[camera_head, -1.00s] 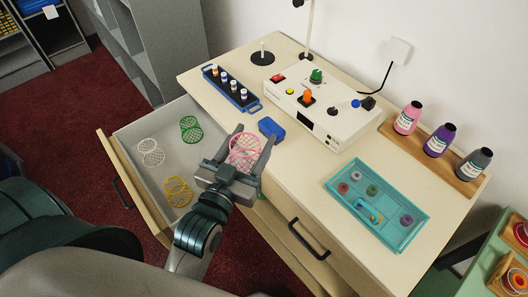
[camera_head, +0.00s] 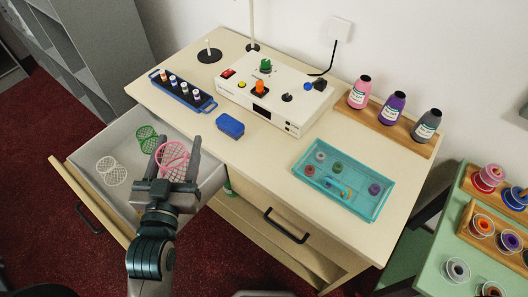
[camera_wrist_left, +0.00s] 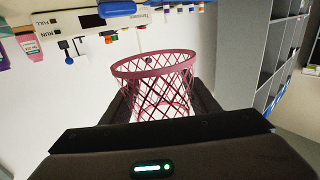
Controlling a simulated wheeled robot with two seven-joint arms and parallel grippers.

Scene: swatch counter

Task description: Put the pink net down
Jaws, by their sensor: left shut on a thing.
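The pink net (camera_head: 172,158), an open mesh tube, is held in my left gripper (camera_head: 179,162), which is shut on it. In the head view they appear over the open drawer (camera_head: 117,147); I cannot tell how high. In the left wrist view the pink net (camera_wrist_left: 155,84) stands out between the fingers, its rim towards the top. A green net (camera_head: 147,137) and a white net (camera_head: 111,171) lie in the drawer, left of the gripper. My right gripper is not in view.
The counter holds a blue box (camera_head: 230,126), a white device (camera_head: 272,98), a blue vial rack (camera_head: 183,92) and a teal tray (camera_head: 345,179). Thread cones (camera_head: 393,107) stand behind. The drawer's front-left corner looks clear. A green table (camera_head: 425,277) with spools stands at right.

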